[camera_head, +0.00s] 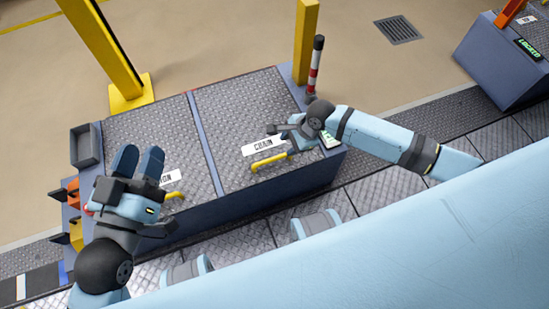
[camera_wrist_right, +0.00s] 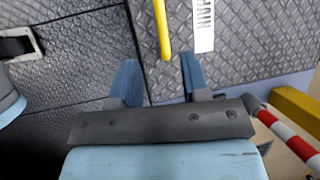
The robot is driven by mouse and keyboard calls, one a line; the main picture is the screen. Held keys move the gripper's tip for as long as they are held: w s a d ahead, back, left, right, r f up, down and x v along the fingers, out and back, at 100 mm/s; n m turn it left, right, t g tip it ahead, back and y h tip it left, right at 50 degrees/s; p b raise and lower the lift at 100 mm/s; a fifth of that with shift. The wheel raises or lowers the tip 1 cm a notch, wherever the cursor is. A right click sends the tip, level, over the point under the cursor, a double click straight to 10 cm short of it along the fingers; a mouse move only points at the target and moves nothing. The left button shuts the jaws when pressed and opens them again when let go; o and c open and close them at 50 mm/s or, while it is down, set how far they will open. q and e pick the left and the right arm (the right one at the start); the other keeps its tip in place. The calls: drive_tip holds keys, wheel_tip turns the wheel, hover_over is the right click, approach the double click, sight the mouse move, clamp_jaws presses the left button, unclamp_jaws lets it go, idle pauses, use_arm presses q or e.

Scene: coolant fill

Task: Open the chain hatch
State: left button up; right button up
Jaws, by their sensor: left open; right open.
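The chain hatch (camera_head: 240,105) is the right one of two dark tread-plate lids on a blue-grey housing and looks closed. It has a white label reading CHAIN (camera_head: 264,146) and a yellow bar handle (camera_head: 269,162). My right gripper (camera_head: 284,136) is open above the hatch, near the label and handle. In the right wrist view, the handle (camera_wrist_right: 161,30) lies ahead, its near end about between the two open blue fingers (camera_wrist_right: 158,72); I cannot tell any contact. My left gripper (camera_head: 140,162) is open and empty above the left lid.
The left lid (camera_head: 150,125) has a partly hidden label and its own yellow handle (camera_head: 173,195). A red-and-white post (camera_head: 315,68) and yellow posts (camera_head: 305,40) stand behind. A partly hidden green display (camera_head: 329,139) is at the housing's right end. A separate box reads LOCKED (camera_head: 528,48).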

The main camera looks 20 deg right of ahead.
sight(273, 159)
drive_tip(key=b+x, duration=0.4)
drive_tip(key=x, duration=0.6)
drive_tip(key=shift+d, duration=0.1)
drive_tip(key=shift+f+b, duration=0.25)
drive_tip(key=shift+b, duration=0.1)
use_arm(q)
wheel_tip(273, 159, down, 6)
drive_tip(key=m+g, duration=0.1)
drive_tip(key=g, duration=0.1)
drive_tip(key=shift+w+f, duration=0.2)
drive_tip(key=shift+w, duration=0.15)
drive_tip(key=shift+r, duration=0.1)
use_arm(e)
clamp_jaws()
